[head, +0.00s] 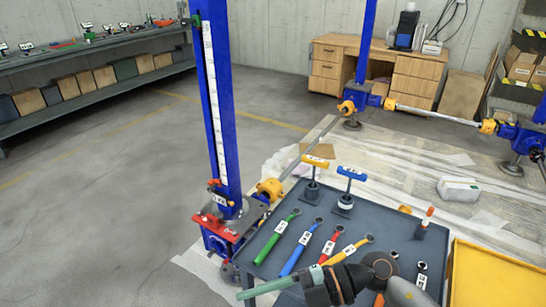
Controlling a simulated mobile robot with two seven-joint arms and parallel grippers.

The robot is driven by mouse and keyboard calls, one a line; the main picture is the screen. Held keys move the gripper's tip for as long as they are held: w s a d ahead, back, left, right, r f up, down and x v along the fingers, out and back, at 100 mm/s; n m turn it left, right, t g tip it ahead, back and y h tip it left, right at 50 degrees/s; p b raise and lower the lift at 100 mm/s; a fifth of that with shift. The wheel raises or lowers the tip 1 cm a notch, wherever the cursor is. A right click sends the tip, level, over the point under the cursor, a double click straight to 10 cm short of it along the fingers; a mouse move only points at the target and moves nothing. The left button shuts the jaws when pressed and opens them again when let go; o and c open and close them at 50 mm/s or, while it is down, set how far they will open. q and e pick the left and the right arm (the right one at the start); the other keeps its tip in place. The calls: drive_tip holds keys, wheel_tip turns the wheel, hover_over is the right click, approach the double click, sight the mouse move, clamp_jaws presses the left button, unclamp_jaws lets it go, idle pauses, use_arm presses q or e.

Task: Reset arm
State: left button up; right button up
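The only arm in view is at the bottom right of the head view, and I take it as my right arm. Its dark end, my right gripper (319,284), is over the front of the grey tool tray (265,222). A long dull-green bar (262,291) sticks out leftward from this dark end. The fingers are not clear, so I cannot tell if they close on the bar. My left gripper is out of view. On the tray lie green (272,245), blue (298,256), red (329,246) and yellow (347,250) handled wrenches with white labels.
T-handled tools, yellow (315,161) and blue (351,173), stand upright on the tray. A blue post with a scale (222,110) and a screw jack (222,232) stand left of it. A yellow tray (492,272) is at right. The floor at left is clear.

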drive_tip(key=w+d+r+m+t+y, duration=0.35)
drive_tip(key=w+m+t, duration=0.25)
drive_tip(key=m+t, duration=0.7)
drive_tip(key=w+d+f+m+t+h+p, duration=0.2)
drive_tip(key=w+d+f+m+t+h, duration=0.1)
drive_tip(key=d+f+m+t+h, duration=0.5)
drive_tip(key=s+d+f+m+g+h, duration=0.2)
drive_tip(key=s+d+f+g+h, duration=0.2)
drive_tip(key=s+f, duration=0.3)
drive_tip(key=s+d+f+m+g+h, duration=0.3)
drive_tip(key=s+f, duration=0.4)
drive_tip(key=f, duration=0.4)
drive_tip(key=shift+s+d+f+g+h, duration=0.25)
drive_tip(key=shift+s+d+g+h, duration=0.1)
drive_tip(key=shift+g+h, duration=0.5)
drive_tip(key=shift+c, duration=0.2)
drive_tip(key=shift+c, duration=0.5)
drive_tip(key=shift+w+a, duration=0.1)
drive_tip(key=shift+w, duration=0.05)
